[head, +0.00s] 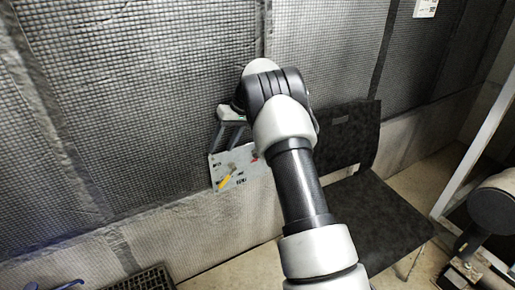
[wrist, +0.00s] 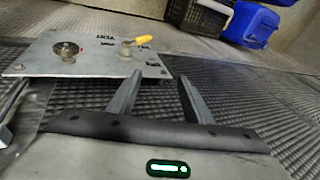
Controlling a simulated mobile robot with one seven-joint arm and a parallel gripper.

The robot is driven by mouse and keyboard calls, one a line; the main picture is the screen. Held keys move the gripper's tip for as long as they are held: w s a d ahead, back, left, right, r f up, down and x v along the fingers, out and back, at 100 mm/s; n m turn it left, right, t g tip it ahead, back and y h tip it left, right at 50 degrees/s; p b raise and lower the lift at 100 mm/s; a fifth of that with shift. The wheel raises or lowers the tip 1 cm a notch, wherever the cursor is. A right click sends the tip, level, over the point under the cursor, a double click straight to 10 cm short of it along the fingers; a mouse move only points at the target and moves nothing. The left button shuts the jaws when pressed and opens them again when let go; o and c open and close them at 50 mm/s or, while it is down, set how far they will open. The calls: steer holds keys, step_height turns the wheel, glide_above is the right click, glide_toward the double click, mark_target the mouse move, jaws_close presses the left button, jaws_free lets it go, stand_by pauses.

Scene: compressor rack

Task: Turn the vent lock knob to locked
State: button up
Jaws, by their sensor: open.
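A pale panel (head: 222,168) is mounted on the meshed wall, partly hidden by my arm in the head view. The small lettering is too blurred to read surely. My gripper (wrist: 160,80) is open and empty, its fingers near the panel's right edge and apart from the knob.
A dark chair (head: 368,205) stands right of the panel. A black grate or crate (head: 150,280) lies at lower left. In the wrist view, a blue container (wrist: 250,22) and a black crate (wrist: 200,14) stand at the top right.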

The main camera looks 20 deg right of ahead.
steer(key=s+d+r+t+h+p, duration=0.1)
steer(key=s+d+r+t+h, duration=0.1)
steer(key=s+d+r+h, duration=0.3)
steer(key=s+d+r+t+h+p, duration=0.1)
steer(key=d+r, duration=0.2)
steer(key=d, duration=0.3)
steer(key=b+x, duration=0.3)
steer(key=x, duration=1.4)
steer(key=shift+w+m, duration=0.3)
steer(key=shift+w, duration=0.1)
steer(key=shift+r, duration=0.1)
steer(key=c, duration=1.1)
